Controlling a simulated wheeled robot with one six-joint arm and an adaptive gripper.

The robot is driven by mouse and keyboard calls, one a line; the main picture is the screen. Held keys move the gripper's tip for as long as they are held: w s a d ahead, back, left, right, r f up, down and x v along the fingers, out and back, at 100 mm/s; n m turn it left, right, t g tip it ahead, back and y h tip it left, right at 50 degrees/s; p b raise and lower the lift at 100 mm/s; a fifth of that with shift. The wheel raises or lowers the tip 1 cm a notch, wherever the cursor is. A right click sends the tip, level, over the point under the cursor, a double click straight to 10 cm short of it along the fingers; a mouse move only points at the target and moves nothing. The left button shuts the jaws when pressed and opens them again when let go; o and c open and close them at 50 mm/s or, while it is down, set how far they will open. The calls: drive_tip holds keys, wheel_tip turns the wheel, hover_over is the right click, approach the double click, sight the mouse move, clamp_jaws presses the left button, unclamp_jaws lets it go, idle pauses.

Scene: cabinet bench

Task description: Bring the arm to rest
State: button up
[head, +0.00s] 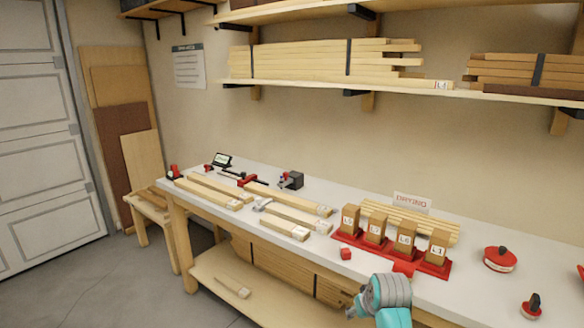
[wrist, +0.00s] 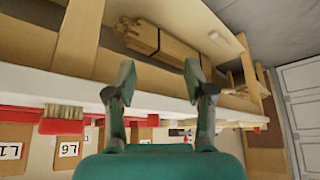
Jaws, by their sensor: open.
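My arm shows at the bottom right of centre in the head view, in front of the bench's front edge. My gripper (head: 356,303) is small and partly unclear there, near the lower shelf's height in the picture. In the wrist view my gripper (wrist: 160,76) has its two fingers spread apart with nothing between them. Beyond the fingers are the bench edge and stacked timber (wrist: 158,42) under the bench. The wrist picture appears turned over.
A lower shelf (head: 275,296) holds timber. Floor (head: 90,285) is clear at left.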

drive_tip(key=s+f+t, duration=0.2)
drive_tip(key=s+f, duration=1.1)
drive_tip(key=f, duration=0.1)
drive_tip(key=s+f+m+t, duration=0.15)
drive_tip(key=s+f, duration=0.25)
drive_tip(key=s, duration=1.2)
drive_tip(key=s+r+t, duration=0.2)
drive_tip(key=s+r, duration=0.1)
drive_tip(key=s, duration=0.6)
drive_tip(key=s+r+t, duration=0.1)
drive_tip(key=s+r, duration=0.2)
drive_tip(key=s, duration=0.6)
drive_tip(key=s+r+t, duration=0.2)
drive_tip(key=s+r, duration=0.9)
drive_tip(key=r, duration=0.1)
drive_tip(key=shift+a+r+h, duration=0.2)
drive_tip(key=shift+r+h, duration=0.1)
drive_tip(key=shift+r, duration=0.05)
